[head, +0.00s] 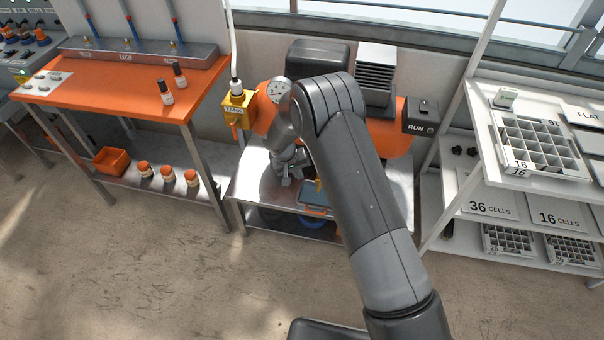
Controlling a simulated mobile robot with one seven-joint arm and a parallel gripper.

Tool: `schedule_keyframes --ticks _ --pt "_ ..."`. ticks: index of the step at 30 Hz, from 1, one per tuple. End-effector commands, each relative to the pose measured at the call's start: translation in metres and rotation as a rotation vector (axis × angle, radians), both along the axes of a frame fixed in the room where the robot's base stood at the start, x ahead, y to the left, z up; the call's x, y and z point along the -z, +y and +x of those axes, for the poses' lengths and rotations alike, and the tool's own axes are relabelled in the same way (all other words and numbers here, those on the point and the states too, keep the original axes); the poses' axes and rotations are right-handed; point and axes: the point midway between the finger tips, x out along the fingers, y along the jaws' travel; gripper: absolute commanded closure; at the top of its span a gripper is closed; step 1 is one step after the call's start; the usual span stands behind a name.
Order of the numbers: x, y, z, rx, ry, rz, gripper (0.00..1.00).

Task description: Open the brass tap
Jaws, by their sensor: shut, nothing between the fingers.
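A small brass-yellow piece (318,184), which looks like the tap, shows below the orange tank (391,138), just right of my gripper and partly behind my arm. Whether it is open or shut is too small to tell. A yellow block marked TANK (238,103), with an orange lever hanging from it, sits at the tank's left end below a white hose. My gripper (286,180) is shut and empty, low in front of the tank, left of the brass piece. I cannot tell whether they touch. My arm hides the middle of the tank.
A box marked RUN (421,117) is at the right. An orange table (128,88) stands left, a white shelf with cell trays (540,147) right. The front floor is clear.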

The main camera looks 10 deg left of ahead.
Motion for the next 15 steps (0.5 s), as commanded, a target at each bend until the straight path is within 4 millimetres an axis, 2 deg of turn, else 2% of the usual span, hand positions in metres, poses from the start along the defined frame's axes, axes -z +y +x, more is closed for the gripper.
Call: schedule_keyframes --ticks 3,11,15 --pt "0.026 -0.007 0.004 0.000 0.003 -0.003 1.00" --pt "0.075 -0.019 0.015 0.001 0.003 -0.001 1.00" --pt "0.075 -0.038 0.028 0.004 -0.001 0.001 1.00"
